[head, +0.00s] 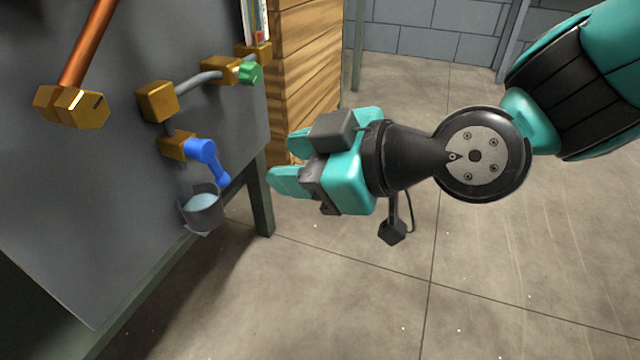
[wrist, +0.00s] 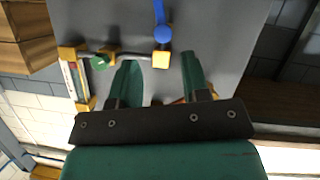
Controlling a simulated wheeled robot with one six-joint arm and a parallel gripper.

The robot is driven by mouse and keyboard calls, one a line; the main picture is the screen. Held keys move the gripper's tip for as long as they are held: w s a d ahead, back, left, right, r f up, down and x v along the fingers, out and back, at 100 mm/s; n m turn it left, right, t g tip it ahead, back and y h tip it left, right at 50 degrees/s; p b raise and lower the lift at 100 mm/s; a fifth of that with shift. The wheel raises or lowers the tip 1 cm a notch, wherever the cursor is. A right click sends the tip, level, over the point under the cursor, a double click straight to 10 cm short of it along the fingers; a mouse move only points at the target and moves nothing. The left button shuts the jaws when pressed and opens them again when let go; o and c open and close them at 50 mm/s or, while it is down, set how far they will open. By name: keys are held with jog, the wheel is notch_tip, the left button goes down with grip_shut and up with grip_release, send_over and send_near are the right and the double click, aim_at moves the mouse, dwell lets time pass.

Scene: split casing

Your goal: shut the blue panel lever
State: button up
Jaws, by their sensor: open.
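The blue lever (head: 216,169) is mounted on a brass valve body (head: 178,146) on the grey panel (head: 110,215). Its handle hangs down and slightly to the right in the head view, above a grey cup holding something pale blue (head: 203,205). In the wrist view the blue lever (wrist: 159,14) points toward the top edge, where its end is cut off. My gripper (head: 284,160) is open and empty, to the right of the lever and apart from it. In the wrist view its fingers (wrist: 159,62) are spread, with a brass block (wrist: 161,58) showing between their tips.
A green knob (head: 250,74) sits on a grey pipe with brass fittings above the lever. A copper pipe (head: 88,42) and a gauge (head: 257,22) are higher up. Wooden boards (head: 305,75) stand behind the panel. The floor right of the panel is clear.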

jog(key=shift+b+v, duration=1.05)
jog(key=shift+v, duration=0.4)
